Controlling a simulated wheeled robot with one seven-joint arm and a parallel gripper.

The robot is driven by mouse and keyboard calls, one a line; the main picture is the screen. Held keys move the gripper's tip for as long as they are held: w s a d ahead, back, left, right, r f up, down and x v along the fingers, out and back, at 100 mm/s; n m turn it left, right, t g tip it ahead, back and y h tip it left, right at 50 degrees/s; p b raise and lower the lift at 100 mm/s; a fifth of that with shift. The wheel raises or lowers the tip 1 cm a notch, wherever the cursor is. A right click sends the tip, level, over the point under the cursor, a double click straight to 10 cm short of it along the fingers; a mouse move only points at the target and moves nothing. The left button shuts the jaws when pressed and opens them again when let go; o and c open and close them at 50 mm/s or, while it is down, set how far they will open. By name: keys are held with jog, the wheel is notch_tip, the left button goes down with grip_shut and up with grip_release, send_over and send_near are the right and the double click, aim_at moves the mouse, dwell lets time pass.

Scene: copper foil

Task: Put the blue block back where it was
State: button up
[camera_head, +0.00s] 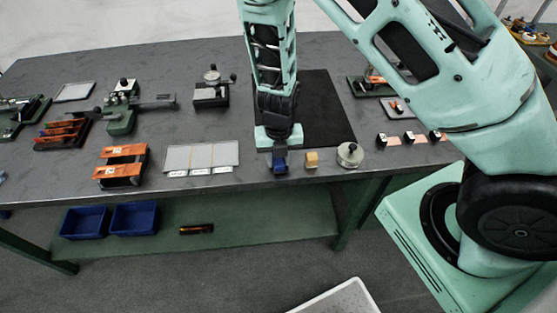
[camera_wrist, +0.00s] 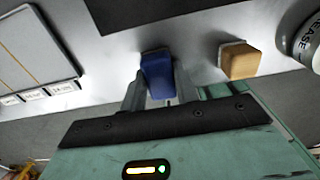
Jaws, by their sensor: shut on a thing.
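The blue block (camera_head: 280,162) is between the fingers of my gripper (camera_head: 279,155) near the front edge of the table, just in front of the black mat. In the wrist view the blue block (camera_wrist: 157,76) sits between the two fingertips of my gripper (camera_wrist: 158,90), which is shut on it. Whether the block's underside touches the table cannot be told. A yellow-tan wooden block (camera_head: 312,160) stands on the table just to the right, apart from the gripper. It also shows in the wrist view (camera_wrist: 239,60).
A round metal tin (camera_head: 350,155) stands right of the tan block. A grey sectioned tray (camera_head: 202,157) and an orange-and-black rack (camera_head: 121,166) lie to the left. The black mat (camera_head: 325,110) behind is bare where visible. Blue bins (camera_head: 134,219) sit on the lower shelf.

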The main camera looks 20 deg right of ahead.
jog(key=shift+f, duration=0.25)
jog(key=shift+f, duration=0.1)
jog(key=o, duration=0.9)
jog(key=shift+o, duration=0.2)
